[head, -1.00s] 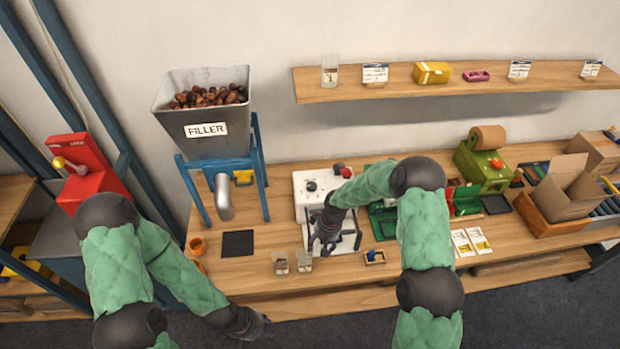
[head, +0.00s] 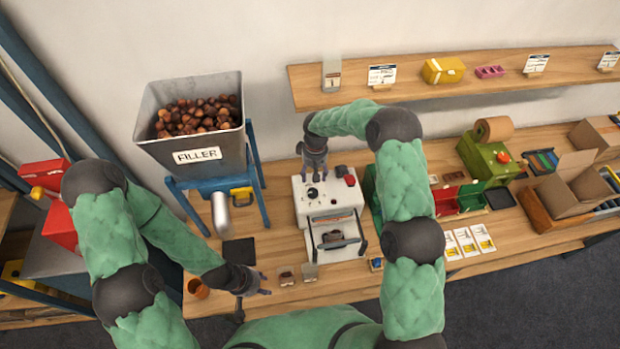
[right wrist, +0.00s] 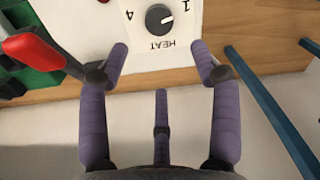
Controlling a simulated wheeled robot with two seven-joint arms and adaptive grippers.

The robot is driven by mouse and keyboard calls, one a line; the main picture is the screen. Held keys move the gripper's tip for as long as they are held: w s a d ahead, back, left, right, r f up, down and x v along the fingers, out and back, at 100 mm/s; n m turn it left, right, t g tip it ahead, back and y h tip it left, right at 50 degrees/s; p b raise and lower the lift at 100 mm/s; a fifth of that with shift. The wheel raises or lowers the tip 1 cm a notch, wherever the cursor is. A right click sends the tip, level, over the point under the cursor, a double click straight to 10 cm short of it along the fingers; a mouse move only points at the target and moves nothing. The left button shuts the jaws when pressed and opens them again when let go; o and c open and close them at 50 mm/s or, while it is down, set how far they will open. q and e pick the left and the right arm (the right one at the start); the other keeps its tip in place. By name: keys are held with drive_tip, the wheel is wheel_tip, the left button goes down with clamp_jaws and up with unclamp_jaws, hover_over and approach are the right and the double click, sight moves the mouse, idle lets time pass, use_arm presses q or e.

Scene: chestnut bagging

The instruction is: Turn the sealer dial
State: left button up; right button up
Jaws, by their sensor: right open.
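The white sealer (head: 318,215) stands mid-bench, with its black dial (head: 313,193) on top at the left. In the right wrist view the dial (right wrist: 159,18) sits above the upside-down word HEAT, between the figures 4 and 1; its pale mark appears to lie towards the 1. My right gripper (head: 314,163) is just above and behind the dial. In its wrist view its open fingers (right wrist: 161,60) are spread either side of the dial's line, apart from it and empty. My left gripper (head: 258,285) is over the front bench edge, its fingers spread and empty.
The filler (head: 190,145) stands left. The shelf (head: 390,93) runs behind.

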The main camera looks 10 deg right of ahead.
sight(313, 191)
drive_tip(key=f, duration=0.2)
drive_tip(key=f+p, duration=0.1)
drive_tip(key=f, duration=0.2)
drive_tip(key=s+f, duration=0.1)
drive_tip(key=f, duration=0.2)
drive_tip(key=shift+a+f+p, duration=0.15)
drive_tip(key=shift+f+p, duration=0.05)
drive_tip(key=shift+p, duration=0.2)
drive_tip(key=shift+f, duration=0.95)
use_arm(q)
drive_tip(key=shift+s+r, duration=0.2)
drive_tip(key=shift+r, duration=0.4)
drive_tip(key=shift+s+r, duration=0.2)
drive_tip(key=shift+r, duration=0.4)
drive_tip(key=shift+f, duration=0.1)
use_arm(e)
drive_tip(key=c, duration=1.1)
